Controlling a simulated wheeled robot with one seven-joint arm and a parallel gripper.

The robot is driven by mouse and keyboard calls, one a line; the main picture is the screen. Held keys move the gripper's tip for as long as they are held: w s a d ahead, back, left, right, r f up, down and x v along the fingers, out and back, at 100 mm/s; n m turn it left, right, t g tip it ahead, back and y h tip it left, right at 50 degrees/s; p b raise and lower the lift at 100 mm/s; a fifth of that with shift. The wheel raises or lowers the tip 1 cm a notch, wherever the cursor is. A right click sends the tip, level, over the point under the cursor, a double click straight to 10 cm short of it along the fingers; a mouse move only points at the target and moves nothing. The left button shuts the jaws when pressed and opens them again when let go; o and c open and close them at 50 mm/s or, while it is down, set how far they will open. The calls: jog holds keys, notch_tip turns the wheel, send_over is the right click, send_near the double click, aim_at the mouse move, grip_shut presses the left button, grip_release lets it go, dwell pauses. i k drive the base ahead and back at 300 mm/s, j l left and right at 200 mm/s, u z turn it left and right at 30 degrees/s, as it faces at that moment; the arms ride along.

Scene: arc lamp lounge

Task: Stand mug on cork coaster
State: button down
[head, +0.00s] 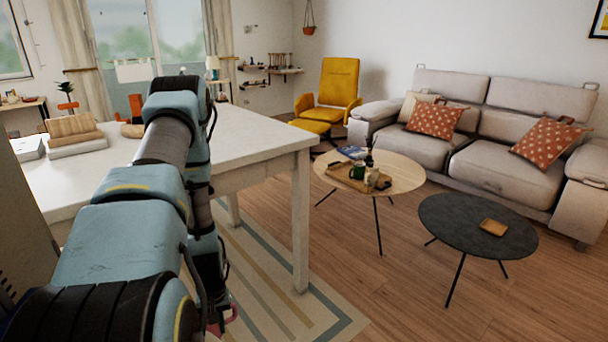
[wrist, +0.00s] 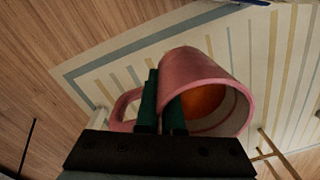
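A pink mug (wrist: 200,75) with a loop handle (wrist: 124,108) fills the middle of the wrist view. The two dark green fingers of my gripper (wrist: 160,105) are closed at its handle side, seemingly on the wall. The mug is off the floor, over the striped rug; its open mouth faces lower right in the picture and shows an orange inside. In the head view only a small pinkish-red part of it (head: 229,315) shows below my arm. The cork coaster (head: 493,228), a small tan square, lies on the dark round table (head: 455,215) at the right. Nothing stands on it.
A pale round table (head: 395,190) with a tray, a green mug (head: 357,171) and a book stands behind the dark table. A white table (head: 235,140) is close beside my arm. A grey sofa (head: 470,160) stands behind. Wooden floor (head: 395,290) is clear before the dark table.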

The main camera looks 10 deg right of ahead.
aim_at(499, 230)
jog(key=i+l, duration=0.1)
jog(key=l, duration=0.35)
jog(key=i+l+u, duration=0.1)
jog(key=l, duration=0.35)
jog(key=i+l, duration=0.15)
jog(key=l, duration=0.35)
jog(key=i+l, duration=0.1)
jog(key=l, duration=0.35)
jog(key=i+l+u, duration=0.1)
jog(key=l, duration=1)
jog(key=l+u, duration=0.15)
jog(key=l, duration=0.55)
jog(key=k+l, duration=0.1)
jog(key=l, duration=0.55)
jog(key=k+l+u, duration=0.1)
jog(key=l, duration=0.6)
jog(key=l+u, duration=0.1)
jog(key=l, duration=0.7)
